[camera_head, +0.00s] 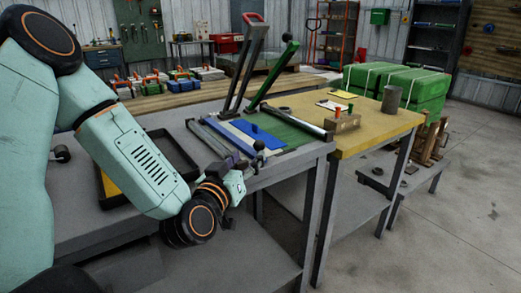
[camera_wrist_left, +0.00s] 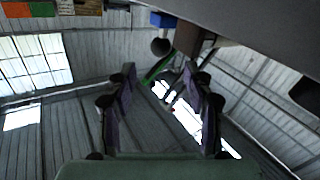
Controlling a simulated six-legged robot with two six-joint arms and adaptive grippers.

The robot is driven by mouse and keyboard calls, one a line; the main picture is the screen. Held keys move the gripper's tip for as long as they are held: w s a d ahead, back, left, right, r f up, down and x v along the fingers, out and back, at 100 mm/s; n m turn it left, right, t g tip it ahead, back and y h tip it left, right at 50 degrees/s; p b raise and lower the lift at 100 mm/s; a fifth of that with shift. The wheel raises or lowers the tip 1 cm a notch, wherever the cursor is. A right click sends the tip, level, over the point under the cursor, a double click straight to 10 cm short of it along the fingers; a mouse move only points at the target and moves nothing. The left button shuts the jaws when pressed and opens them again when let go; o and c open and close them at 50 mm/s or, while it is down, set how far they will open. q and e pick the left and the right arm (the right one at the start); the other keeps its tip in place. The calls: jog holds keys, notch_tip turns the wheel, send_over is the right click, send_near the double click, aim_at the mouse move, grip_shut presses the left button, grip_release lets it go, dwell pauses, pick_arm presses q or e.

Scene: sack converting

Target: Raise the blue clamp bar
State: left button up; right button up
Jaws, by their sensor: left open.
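The blue clamp bar (camera_head: 258,133) lies low across the blue, white and green bed of the bench fixture. My left gripper (camera_head: 236,163) is at the near edge of the fixture, just left of this knob. In the left wrist view its two purple-grey fingers (camera_wrist_left: 161,88) are spread with nothing between them. A dark round knob (camera_wrist_left: 161,46) shows just beyond the fingertips, apart from them. My forearm and wrist hide part of the bench. My right gripper is not in view.
Two tall levers, one red-handled (camera_head: 250,45) and one green (camera_head: 273,75), rise behind the bar. A black tray (camera_head: 178,150) lies left of the fixture. The floor at right is open.

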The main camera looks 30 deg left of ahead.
aim_at(257, 148)
pick_arm(q)
jog(key=w+b, duration=0.1)
jog(key=w, duration=0.2)
jog(key=w+a+b, duration=0.1)
jog(key=w, duration=0.3)
jog(key=shift+a+f, duration=0.2)
jog(key=shift+w+a, duration=0.2)
jog(key=shift+w, duration=0.55)
jog(key=shift+c, duration=0.3)
jog(key=shift+s+r, duration=0.1)
jog(key=shift+c, duration=0.9)
grip_shut()
